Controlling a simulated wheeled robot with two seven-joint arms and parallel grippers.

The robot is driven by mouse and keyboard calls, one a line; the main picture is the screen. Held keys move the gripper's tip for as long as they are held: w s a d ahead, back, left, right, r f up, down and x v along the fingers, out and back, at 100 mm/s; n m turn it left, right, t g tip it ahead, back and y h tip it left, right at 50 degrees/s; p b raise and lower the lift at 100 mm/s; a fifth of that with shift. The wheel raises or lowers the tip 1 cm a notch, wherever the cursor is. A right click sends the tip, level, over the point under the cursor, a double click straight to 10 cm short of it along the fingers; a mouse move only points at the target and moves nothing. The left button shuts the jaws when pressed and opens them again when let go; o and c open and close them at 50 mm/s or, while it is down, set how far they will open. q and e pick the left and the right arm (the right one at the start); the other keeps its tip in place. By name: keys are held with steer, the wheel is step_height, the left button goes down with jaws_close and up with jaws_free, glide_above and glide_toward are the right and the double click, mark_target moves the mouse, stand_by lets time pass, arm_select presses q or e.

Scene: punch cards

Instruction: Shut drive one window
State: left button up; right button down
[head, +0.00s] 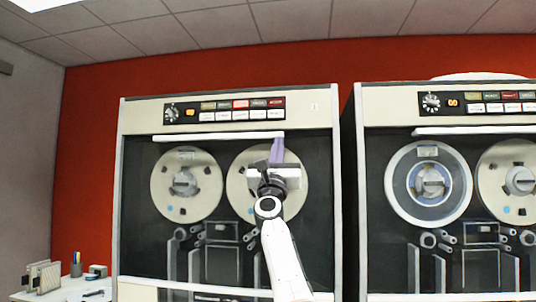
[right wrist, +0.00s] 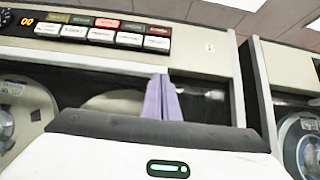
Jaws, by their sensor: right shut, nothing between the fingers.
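Drive one is the left cream tape cabinet (head: 325,200), with a small "1" on its upper panel. A white bar (head: 215,137), seemingly the window's edge, lies level across the top of its dark reel bay; it also shows in the right wrist view (right wrist: 80,61). Clear glass cannot be made out. My right gripper (head: 277,142) is in front of the right reel, its purple fingers pointing up, together and empty. The fingertips (right wrist: 163,77) are at the bar's right end; contact cannot be told. My left gripper is out of view.
A second drive (head: 348,180) stands close on the right, with a similar white bar (head: 475,131). Drive one's button panel (head: 225,109) is just above the bar. A white desk (head: 85,290) with small items is at lower left.

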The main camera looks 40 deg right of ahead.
steer(key=shift+s+r, duration=0.25)
steer(key=shift+r, duration=0.25)
steer(key=s+a+f+b, duration=0.2)
steer(key=f+b, duration=0.1)
steer(key=f, duration=0.3)
steer(key=s+a+f+b, duration=0.2)
steer(key=a+f, duration=0.1)
steer(key=f, duration=0.3)
steer(key=shift+a+b, duration=0.2)
steer(key=shift+b, duration=0.2)
